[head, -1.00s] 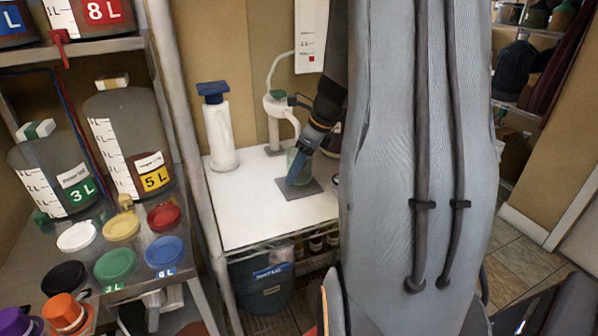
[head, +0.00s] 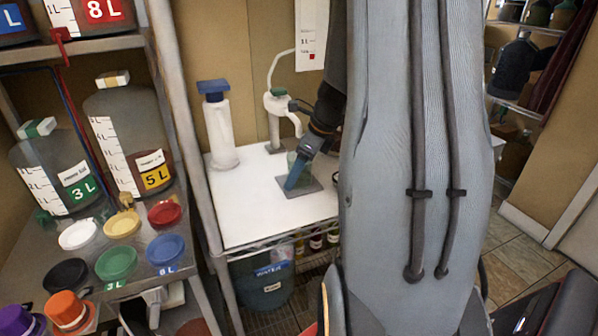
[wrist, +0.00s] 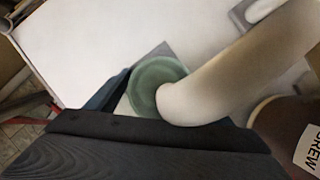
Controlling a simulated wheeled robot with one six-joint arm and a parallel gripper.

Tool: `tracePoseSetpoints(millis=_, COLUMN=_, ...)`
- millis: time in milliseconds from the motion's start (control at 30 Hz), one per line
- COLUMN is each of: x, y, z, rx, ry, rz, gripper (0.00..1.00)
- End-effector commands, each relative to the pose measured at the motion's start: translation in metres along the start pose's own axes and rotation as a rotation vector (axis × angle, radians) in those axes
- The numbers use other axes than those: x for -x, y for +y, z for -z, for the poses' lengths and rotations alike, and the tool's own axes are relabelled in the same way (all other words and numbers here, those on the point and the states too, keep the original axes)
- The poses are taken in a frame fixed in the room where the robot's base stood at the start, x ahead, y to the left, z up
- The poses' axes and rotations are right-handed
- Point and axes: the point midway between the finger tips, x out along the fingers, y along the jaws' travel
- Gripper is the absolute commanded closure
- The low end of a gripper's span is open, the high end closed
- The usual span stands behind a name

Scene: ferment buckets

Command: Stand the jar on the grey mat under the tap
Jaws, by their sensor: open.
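The jar (head: 292,158) is greenish and see-through. It stands on the grey mat (head: 312,186) on the white table, partly hidden by my gripper (head: 293,180) in the head view. The tap (head: 284,106) is a white curved spout on a stand behind the mat. In the wrist view the jar (wrist: 152,82) is seen from above, with the tap's spout (wrist: 225,80) covering part of its right side. A blue finger of my gripper (wrist: 108,92) is beside the jar. My gripper is open; whether a finger touches the jar I cannot tell.
A white bottle with a blue top (head: 219,130) stands at the table's back left. A brown vessel with a label (wrist: 285,135) is close to the spout. Shelves with large jugs (head: 125,130) and coloured lids (head: 117,262) are at left. The table's front left (head: 250,215) is clear.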

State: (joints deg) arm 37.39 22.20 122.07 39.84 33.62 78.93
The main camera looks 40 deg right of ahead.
Motion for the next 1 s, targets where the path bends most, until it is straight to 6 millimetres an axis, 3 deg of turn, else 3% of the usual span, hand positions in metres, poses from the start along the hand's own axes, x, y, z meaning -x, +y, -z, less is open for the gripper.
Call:
tracePoseSetpoints(millis=600, x=0.105, y=-0.001, z=0.0, rx=0.0, ry=-0.002, rz=0.004, gripper=0.26)
tracePoseSetpoints(millis=800, x=0.119, y=0.0, z=0.0, rx=0.0, ry=-0.001, rz=0.001, gripper=0.26)
tracePoseSetpoints(millis=1000, x=0.12, y=0.0, z=0.0, rx=0.0, ry=0.0, rz=0.0, gripper=0.26)
